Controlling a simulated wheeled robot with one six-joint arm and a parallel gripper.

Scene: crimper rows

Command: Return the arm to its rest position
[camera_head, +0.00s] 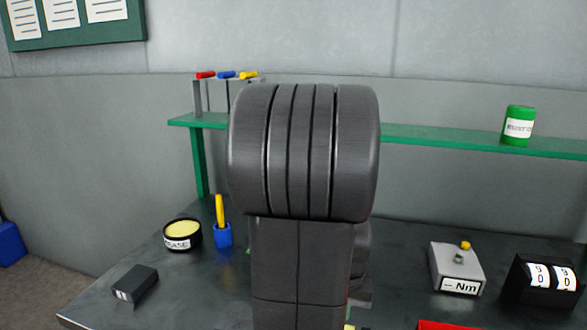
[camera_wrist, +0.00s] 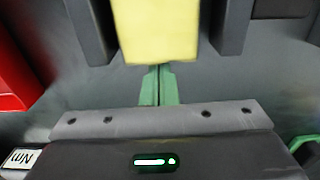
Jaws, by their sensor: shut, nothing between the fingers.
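My gripper (camera_wrist: 158,72) shows in the wrist view as two green fingers close together, shut with nothing between them. Just beyond the fingertips is a yellow block-like thing (camera_wrist: 155,32) between two dark upright pieces; I cannot tell whether the fingers touch it. In the head view my dark arm stands upright in the middle and hides the gripper and the bench behind it.
The dark workbench (camera_head: 200,285) holds a grease tin (camera_head: 182,234), a blue cup (camera_head: 222,236), a black box (camera_head: 136,284), a grey "Nm" device (camera_head: 456,268) and a black counter (camera_head: 543,283). A green shelf (camera_head: 450,138) bears a green can (camera_head: 518,126). A red thing (camera_wrist: 12,75) lies left in the wrist view.

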